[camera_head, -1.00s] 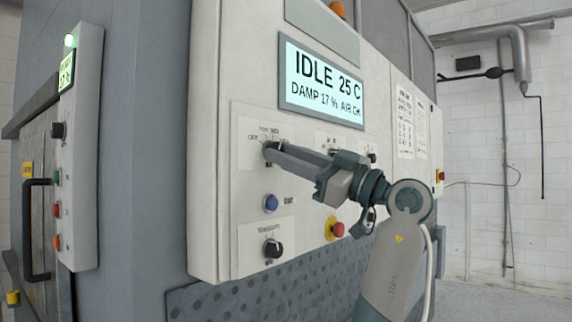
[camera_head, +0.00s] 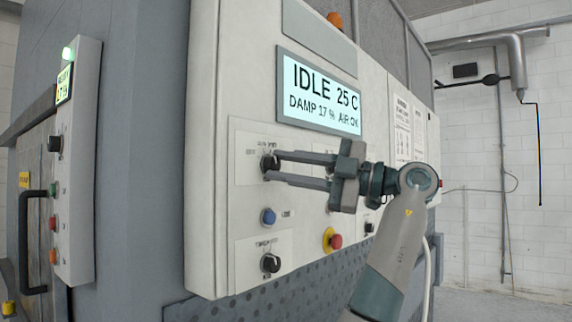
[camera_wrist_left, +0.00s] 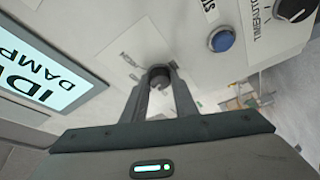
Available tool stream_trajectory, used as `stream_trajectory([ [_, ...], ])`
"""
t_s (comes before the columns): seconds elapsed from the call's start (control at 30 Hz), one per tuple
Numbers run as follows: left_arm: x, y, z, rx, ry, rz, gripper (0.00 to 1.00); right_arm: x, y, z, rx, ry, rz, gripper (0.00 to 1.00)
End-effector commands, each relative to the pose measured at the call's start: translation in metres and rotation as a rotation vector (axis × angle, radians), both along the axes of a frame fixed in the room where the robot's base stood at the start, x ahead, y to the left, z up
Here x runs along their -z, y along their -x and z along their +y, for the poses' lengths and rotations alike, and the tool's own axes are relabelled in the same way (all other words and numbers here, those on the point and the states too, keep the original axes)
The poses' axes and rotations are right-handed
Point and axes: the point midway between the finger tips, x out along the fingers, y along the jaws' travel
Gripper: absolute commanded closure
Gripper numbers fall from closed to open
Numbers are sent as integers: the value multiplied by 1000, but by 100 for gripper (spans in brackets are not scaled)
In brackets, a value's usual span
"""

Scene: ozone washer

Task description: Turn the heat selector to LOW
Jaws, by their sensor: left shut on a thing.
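The black selector knob (camera_head: 269,162) is on the upper left plate of the light machine panel. Its printed labels are too small to read surely, so I cannot tell which mark it points to. My left gripper (camera_head: 270,167) reaches in from the right, with one finger above the other. Its fingertips are shut on the knob. In the left wrist view the same knob (camera_wrist_left: 159,76) sits between the tips of the left gripper (camera_wrist_left: 158,84). My right gripper is not in view.
A blue button (camera_head: 268,216) and a second black knob (camera_head: 270,263) are below. A red button on a yellow ring (camera_head: 333,240) is to their right. The display (camera_head: 321,92) above reads IDLE 25 C. A side panel (camera_head: 77,170) with buttons stands at left.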

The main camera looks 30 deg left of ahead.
Motion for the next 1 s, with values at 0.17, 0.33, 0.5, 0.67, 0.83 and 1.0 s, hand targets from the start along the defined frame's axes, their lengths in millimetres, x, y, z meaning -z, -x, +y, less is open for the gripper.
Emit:
stream_trajectory([
  [0.17, 0, 0, 0, 1, 2, -21, 96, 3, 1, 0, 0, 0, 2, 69],
  [0.33, 0, 0, 0, 0, 2, -23, 96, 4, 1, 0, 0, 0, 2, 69],
  [0.5, 0, 0, 0, 0, 3, -22, 69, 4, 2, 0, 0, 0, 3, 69],
  [0.67, 0, 0, 0, 0, 3, -22, 55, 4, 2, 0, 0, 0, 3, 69],
  [0.83, 0, 0, 0, 1, 2, -21, 55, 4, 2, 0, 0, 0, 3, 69],
  [1.0, 1, -1, -4, 1, 3, -21, 55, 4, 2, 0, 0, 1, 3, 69],
])
